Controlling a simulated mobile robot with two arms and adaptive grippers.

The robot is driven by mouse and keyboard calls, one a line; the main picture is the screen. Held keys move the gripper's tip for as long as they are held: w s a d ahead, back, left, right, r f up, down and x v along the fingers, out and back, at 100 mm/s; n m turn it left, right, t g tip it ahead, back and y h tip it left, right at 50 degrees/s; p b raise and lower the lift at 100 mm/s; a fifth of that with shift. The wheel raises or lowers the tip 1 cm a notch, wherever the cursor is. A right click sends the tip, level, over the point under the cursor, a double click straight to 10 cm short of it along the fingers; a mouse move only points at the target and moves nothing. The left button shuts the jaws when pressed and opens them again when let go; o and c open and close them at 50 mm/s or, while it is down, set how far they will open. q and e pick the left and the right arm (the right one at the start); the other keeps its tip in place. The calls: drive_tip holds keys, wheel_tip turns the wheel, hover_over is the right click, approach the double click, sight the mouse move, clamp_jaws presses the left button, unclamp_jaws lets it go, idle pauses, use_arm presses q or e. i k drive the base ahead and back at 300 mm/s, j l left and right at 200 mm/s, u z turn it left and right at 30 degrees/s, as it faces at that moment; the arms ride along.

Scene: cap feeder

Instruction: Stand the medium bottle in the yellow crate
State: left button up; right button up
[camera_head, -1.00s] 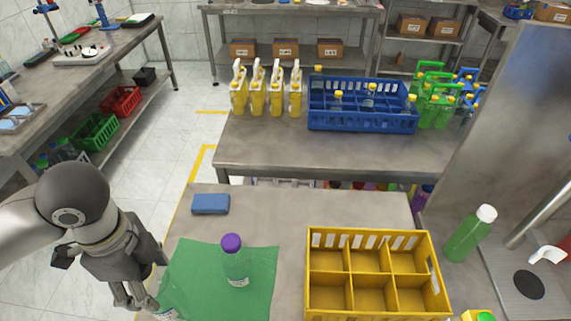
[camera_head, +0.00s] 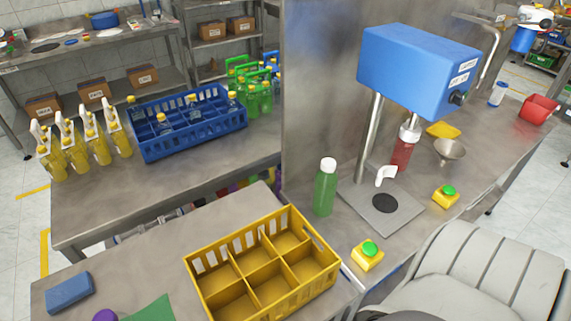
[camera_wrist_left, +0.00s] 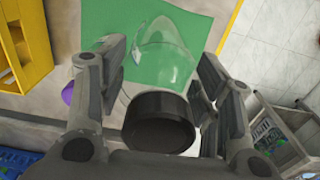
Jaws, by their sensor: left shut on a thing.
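The yellow crate (camera_head: 262,266) stands at the table's front right in the head view, its visible compartments empty. It also shows at the left of the wrist view (camera_wrist_left: 22,58). My left gripper (camera_wrist_left: 166,75) is shut on a clear bottle with a black cap (camera_wrist_left: 160,120), over the green mat (camera_wrist_left: 105,22). I cannot tell whether this bottle touches the mat. A purple cap (camera_head: 105,315) shows at the head view's bottom edge, with its bottle cut off. My left gripper is outside the head view, and my right gripper is in no view.
A blue sponge (camera_head: 69,292) lies left of the crate. A green bottle with a white cap (camera_head: 325,187) stands behind the crate, beside a blue-headed machine (camera_head: 415,72). A yellow box with a green button (camera_head: 367,255) is right of the crate.

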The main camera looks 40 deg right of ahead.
sight(286, 250)
drive_tip(key=k+l, duration=0.15)
drive_tip(key=l, duration=0.25)
drive_tip(key=k+l, duration=0.15)
drive_tip(key=l, duration=0.2)
drive_tip(key=k+l+z, duration=0.1)
drive_tip(key=l, duration=0.3)
drive_tip(key=k, duration=0.05)
